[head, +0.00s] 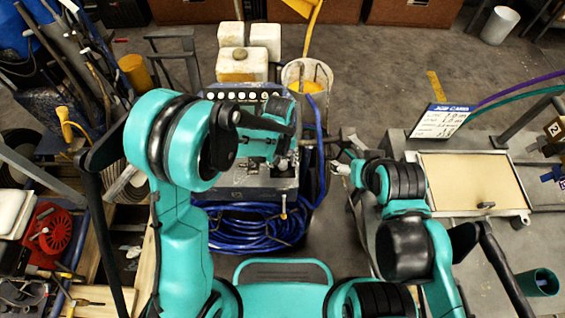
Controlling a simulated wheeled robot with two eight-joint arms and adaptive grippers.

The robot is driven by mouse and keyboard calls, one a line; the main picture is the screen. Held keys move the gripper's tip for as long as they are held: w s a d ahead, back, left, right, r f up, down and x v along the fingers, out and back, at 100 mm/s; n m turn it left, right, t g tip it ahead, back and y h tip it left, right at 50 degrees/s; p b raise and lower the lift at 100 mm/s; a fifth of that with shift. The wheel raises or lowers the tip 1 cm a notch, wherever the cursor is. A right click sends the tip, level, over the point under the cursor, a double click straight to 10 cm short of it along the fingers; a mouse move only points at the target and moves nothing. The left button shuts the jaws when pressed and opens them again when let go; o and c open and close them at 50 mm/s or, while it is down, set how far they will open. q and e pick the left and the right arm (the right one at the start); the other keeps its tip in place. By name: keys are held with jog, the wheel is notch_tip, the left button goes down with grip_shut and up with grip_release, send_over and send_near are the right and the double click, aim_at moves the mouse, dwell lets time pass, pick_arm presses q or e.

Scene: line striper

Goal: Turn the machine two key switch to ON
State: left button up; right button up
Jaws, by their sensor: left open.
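A blue machine (205,95) with a control panel (245,96) bearing a row of round white dials or buttons stands ahead of me. I cannot make out a key switch on it, and my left arm covers part of its front. A yellow tag with a "2" (554,129) shows at the far right edge. My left gripper (283,165) is open over the machine's grey lower deck, below the panel, and appears empty. My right gripper (343,160) is just right of the machine, near the grey bench edge; its fingers are too small to judge.
Blue hose (240,232) lies coiled below the machine. White jugs (241,65) and a bucket (307,76) stand behind it. A job card (441,121) and a framed tan panel (470,180) sit on the right bench. Tools and a red reel (50,232) crowd the left.

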pick_arm(q)
jog(key=shift+f, duration=0.45)
grip_shut()
jog(key=shift+m, duration=0.4)
jog(key=m+b, duration=0.1)
jog(key=m, duration=0.4)
jog(key=m+b, duration=0.1)
jog(key=m, duration=0.5)
dwell(0.3)
